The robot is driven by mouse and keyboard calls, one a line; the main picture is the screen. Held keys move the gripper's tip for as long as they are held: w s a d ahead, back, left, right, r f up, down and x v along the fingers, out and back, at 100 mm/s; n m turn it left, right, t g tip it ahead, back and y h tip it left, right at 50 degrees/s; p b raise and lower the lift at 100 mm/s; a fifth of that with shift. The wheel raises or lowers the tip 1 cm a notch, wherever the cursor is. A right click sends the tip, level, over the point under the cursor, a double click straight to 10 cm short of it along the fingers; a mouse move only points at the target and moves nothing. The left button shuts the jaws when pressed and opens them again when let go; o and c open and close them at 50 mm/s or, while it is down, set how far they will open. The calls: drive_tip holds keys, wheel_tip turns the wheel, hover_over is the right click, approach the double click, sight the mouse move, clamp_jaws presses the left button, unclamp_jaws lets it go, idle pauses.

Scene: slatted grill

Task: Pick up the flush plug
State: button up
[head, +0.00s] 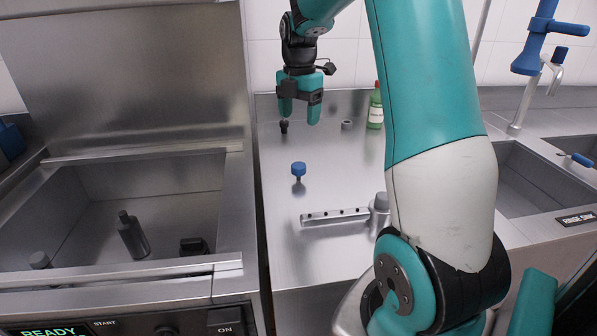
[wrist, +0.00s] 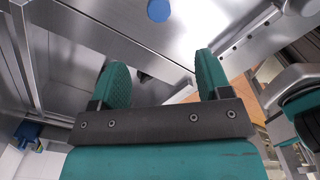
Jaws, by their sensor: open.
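A small blue-capped plug (head: 298,170) with a grey stem stands upright on the steel counter. Its round blue top also shows at the upper edge of the wrist view (wrist: 158,10). A small dark plug-like piece (head: 284,126) stands farther back, near my gripper's left finger in the head view. I cannot tell which of the two is the flush plug. My gripper (head: 300,114) points down over the back of the counter, open, its teal fingers apart. In the wrist view the space between the fingers (wrist: 160,62) is empty.
A green bottle (head: 375,108) and a small ring-like part (head: 347,124) are at the back. A deep basin (head: 80,200) is left, a sink (head: 530,190) right. The counter's middle is mostly clear.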

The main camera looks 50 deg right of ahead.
sight(299, 165)
wheel_tip(299, 165, down, 12)
drive_tip(key=shift+r+p, duration=0.25)
drive_tip(key=shift+p, duration=0.2)
wheel_tip(299, 165, down, 5)
drive_tip(key=shift+w+f+p, duration=0.1)
drive_tip(key=shift+p, duration=0.4)
drive_tip(key=shift+c, duration=0.5)
drive_tip(key=c, duration=0.9)
